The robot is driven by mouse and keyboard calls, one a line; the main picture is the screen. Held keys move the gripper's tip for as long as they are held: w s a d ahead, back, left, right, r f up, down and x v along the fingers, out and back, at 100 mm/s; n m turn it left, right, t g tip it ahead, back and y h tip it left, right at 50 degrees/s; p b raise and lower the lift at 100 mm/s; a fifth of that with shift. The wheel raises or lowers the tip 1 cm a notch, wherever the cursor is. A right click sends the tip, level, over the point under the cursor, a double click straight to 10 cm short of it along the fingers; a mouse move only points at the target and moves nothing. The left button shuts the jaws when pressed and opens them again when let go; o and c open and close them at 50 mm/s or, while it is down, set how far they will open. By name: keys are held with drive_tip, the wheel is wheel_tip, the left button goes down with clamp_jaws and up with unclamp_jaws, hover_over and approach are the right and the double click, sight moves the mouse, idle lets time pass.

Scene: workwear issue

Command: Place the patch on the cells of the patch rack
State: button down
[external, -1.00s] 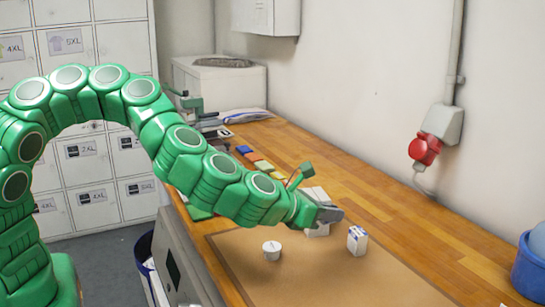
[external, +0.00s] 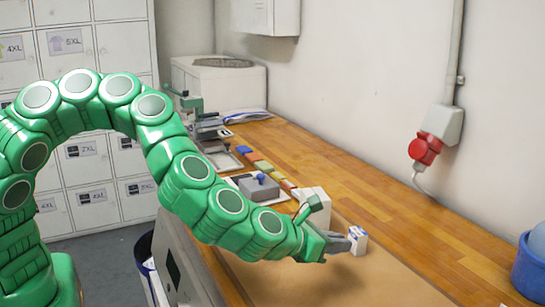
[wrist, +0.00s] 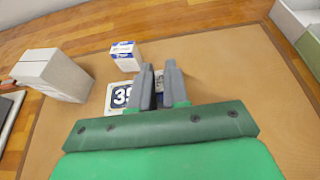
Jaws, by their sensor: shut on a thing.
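A square patch (wrist: 117,95) with a white border and a dark face, apparently reading "39", shows in the wrist view at the left of my fingers. In the external view my gripper (external: 350,240) is low over the brown mat, beside a small carton. The patch cannot be made out there. I cannot tell for certain which object is the patch rack; a row of coloured pieces (external: 263,167) lies along the bench.
The small white-and-blue carton (external: 358,240) stands just beyond my gripper; it also shows in the wrist view (wrist: 126,57). A white box (wrist: 52,74) stands at the left. A grey block with a blue knob (external: 258,188) sits farther back. The mat's right side (wrist: 250,75) is clear.

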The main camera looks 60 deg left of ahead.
sight(332, 283)
drive_tip(key=shift+f, duration=4.2)
drive_tip(key=shift+f, duration=0.15)
drive_tip(key=c, duration=1.1)
unclamp_jaws()
drive_tip(key=shift+s+r, duration=0.2)
drive_tip(key=v, duration=1)
drive_tip(key=shift+s+r, duration=0.15)
drive_tip(key=shift+s, duration=0.05)
drive_tip(key=shift+s+r, duration=0.15)
drive_tip(key=shift+s, duration=0.4)
